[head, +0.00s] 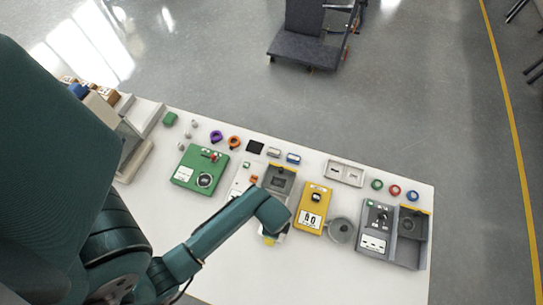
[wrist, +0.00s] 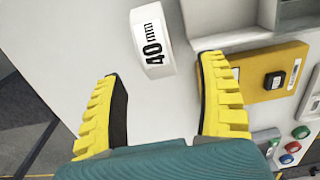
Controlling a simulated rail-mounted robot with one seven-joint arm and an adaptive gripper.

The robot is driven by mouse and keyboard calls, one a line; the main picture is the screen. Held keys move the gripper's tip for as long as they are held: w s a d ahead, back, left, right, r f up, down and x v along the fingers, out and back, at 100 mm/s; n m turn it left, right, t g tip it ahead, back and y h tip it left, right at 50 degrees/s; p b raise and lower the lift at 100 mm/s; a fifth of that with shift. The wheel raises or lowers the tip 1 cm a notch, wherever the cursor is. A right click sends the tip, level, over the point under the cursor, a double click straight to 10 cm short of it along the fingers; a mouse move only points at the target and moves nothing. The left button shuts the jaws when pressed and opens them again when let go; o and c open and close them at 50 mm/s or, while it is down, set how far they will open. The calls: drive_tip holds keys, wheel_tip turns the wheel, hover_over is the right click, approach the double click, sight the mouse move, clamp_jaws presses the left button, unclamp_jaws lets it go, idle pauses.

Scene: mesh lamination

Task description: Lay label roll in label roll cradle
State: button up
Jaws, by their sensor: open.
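A white curved piece printed "40 mm" (wrist: 150,42), which looks like the label roll, lies on the white table in the wrist view. My gripper (wrist: 162,88) is open, with its yellow ribbed fingers apart and nothing between them. The piece is just past the gap between the fingertips; I cannot tell how far below them it is. In the head view, my gripper (head: 270,239) is mostly hidden under my arm, left of the yellow device. The roll is not clearly seen there. I cannot tell for certain which fixture is the label roll cradle.
The yellow device (head: 313,208) stands near my gripper, with a round grey dish (head: 341,230) beside it. A grey station (head: 376,230) stands at the right, a green device (head: 199,169) at the left. A pale two-pocket tray (head: 344,173) lies behind. The front table surface (head: 330,278) is clear.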

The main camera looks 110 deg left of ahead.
drive_tip(key=f, duration=0.5)
drive_tip(key=shift+s+d, duration=0.2)
drive_tip(key=shift+s, duration=0.1)
clamp_jaws()
